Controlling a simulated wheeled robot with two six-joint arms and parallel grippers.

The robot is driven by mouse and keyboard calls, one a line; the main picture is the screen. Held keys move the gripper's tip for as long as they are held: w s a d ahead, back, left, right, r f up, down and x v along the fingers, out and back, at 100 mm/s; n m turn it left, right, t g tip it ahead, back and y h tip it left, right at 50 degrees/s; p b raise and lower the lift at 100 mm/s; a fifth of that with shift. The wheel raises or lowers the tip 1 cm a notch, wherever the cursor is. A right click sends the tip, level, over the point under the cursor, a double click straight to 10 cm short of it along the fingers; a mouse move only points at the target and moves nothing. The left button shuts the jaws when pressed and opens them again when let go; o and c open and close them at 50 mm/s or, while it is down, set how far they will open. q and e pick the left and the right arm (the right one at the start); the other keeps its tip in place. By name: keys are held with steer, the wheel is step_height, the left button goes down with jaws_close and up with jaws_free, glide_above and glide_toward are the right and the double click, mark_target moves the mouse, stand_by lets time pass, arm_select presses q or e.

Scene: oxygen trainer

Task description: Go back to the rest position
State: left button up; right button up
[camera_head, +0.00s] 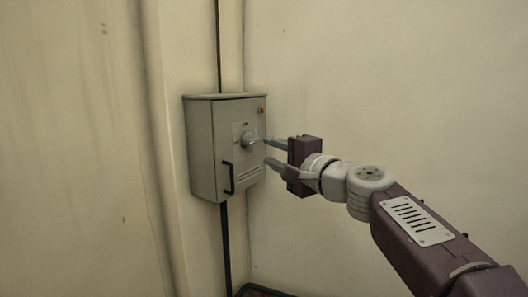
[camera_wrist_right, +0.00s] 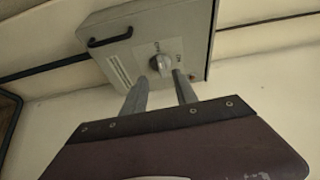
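My right gripper (camera_head: 266,151) is open, its two fingers apart and pointing left toward a grey wall box (camera_head: 208,150). The box has a round knob (camera_head: 249,139) on its front and a dark handle (camera_head: 228,178) at its lower left. The fingertips are close to the knob, with nothing held between them. In the right wrist view the open fingers (camera_wrist_right: 163,82) point up toward the knob (camera_wrist_right: 158,62), which sits just past them. I cannot tell whether a finger touches the box. My left gripper is in neither view.
The box hangs near a wall corner, its door shut. A dark conduit (camera_head: 225,245) runs down the wall above and below it. A dark-edged object (camera_head: 262,291) shows at the bottom edge. The pale wall (camera_head: 400,80) to the right is bare.

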steer(key=shift+s, duration=0.1)
step_height(320, 180, up, 4)
steer(key=h+p, duration=0.1)
steer(key=p, duration=0.7)
steer(key=s+d+f+n+g+h+p, duration=0.25)
steer(key=s+d+f+g+p, duration=0.2)
steer(key=f, duration=0.65)
steer(key=s+d+f+n+g+h+p, duration=0.25)
steer(key=s+f+g+p, duration=0.3)
steer(key=f, duration=0.65)
steer(key=s+d+f+n+g+h+p, duration=0.1)
steer(key=s+d+f+n+g+h, duration=0.15)
steer(key=s+f, duration=0.45)
steer(key=s+d+f+n+g+h+p, duration=0.1)
steer(key=s+d+f+n+g, duration=0.2)
steer(key=s, duration=0.6)
step_height(320, 180, up, 37)
steer(key=d+t+p, duration=0.1)
steer(key=p, duration=3.6)
steer(key=shift+w+d+n+p, duration=0.3)
steer(key=shift+w+n, duration=0.05)
steer(key=shift+n, duration=0.1)
